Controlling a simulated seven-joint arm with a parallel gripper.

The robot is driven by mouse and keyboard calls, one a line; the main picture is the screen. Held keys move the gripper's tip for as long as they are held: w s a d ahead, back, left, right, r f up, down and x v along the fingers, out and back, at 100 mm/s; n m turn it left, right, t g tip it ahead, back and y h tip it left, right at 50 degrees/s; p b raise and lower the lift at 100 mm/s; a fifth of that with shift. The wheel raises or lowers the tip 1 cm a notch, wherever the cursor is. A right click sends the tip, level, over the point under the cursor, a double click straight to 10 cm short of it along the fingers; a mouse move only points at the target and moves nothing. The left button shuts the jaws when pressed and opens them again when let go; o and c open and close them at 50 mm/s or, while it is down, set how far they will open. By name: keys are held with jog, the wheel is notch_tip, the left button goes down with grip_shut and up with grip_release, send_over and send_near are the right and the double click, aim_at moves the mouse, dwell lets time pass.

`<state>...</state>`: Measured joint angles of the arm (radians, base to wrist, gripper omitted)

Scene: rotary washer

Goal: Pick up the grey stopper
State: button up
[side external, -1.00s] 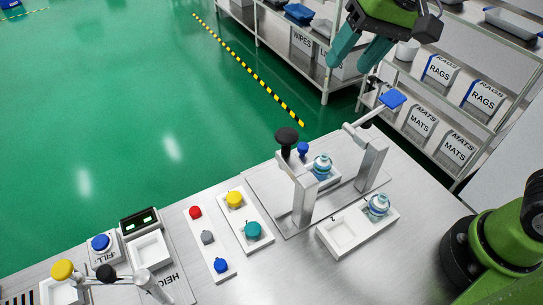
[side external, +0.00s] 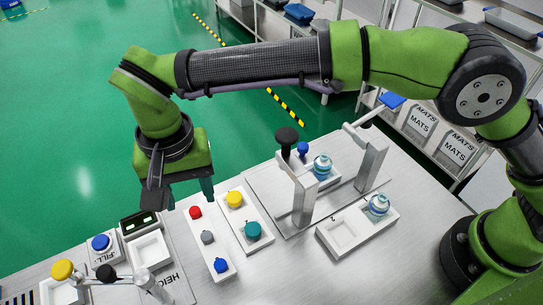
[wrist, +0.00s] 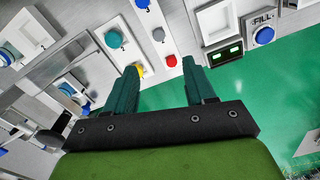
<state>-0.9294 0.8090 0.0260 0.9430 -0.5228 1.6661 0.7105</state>
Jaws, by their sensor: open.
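The grey stopper (side external: 207,237) sits in a white tray (side external: 221,254), between a red stopper (side external: 195,212) and a blue stopper (side external: 221,265). In the wrist view the grey stopper (wrist: 158,35) shows beyond my fingertips, between the red and blue ones. My gripper (wrist: 160,75) is open and empty, with its two teal fingers apart. In the side view my gripper (side external: 185,195) hangs above the left part of the table, beyond the red end of the tray. Its fingers are partly hidden there.
A second white tray with a yellow cap (side external: 234,199) and a teal cap (side external: 253,230) lies right of the stopper tray. A metal press stand (side external: 305,200) stands farther right. A display box (side external: 140,221) and white scale tray (side external: 150,250) are at left.

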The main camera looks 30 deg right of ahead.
aim_at(206, 236)
notch_tip(206, 236, down, 14)
jog(key=shift+d+r, duration=0.1)
jog(key=shift+r, duration=0.05)
grip_shut()
dwell(0.6)
